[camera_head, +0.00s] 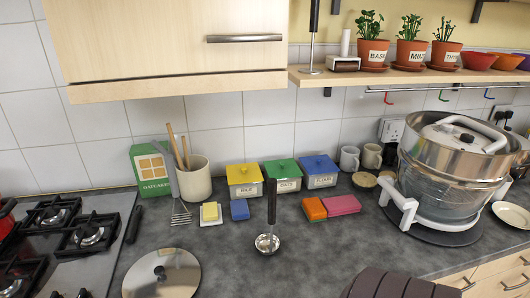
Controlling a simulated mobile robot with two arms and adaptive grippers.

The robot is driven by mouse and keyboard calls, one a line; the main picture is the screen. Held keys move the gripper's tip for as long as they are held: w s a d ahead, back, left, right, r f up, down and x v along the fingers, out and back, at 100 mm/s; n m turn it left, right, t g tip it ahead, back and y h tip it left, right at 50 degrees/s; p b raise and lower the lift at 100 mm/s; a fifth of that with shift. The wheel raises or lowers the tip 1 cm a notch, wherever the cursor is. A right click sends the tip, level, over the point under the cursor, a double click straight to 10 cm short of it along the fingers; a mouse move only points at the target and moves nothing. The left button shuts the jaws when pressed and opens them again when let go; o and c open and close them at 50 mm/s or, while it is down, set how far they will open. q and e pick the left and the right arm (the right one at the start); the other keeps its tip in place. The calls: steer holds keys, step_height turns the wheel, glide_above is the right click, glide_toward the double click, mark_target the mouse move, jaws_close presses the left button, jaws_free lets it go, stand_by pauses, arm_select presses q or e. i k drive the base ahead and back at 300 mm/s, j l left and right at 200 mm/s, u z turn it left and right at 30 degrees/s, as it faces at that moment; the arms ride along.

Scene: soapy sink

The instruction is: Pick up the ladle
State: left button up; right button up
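A ladle (267,243) with a round shiny metal bowl and a long dark handle is on the dark worktop, near the middle of the head view. Its bowl is towards me and its handle points to the back, in front of the yellow and green boxes. I cannot tell whether the handle lies flat or is raised. Neither of my grippers can be made out in this view, and nothing is seen holding the ladle.
Yellow (244,181), green (283,176) and blue (319,172) lidded boxes stand behind the ladle. A blue sponge (239,210) is left of it, pink and orange sponges (342,205) right. A round metal lid (162,276) lies front left. A large steamer (447,170) stands right.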

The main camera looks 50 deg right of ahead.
mark_target(267, 244)
steer(key=z, duration=2.7)
steer(key=k+j+z, duration=0.45)
steer(key=j, duration=0.15)
steer(key=k+j+z, duration=0.35)
steer(key=j+z, duration=0.15)
steer(key=k+j, duration=0.2)
steer(key=i, duration=0.45)
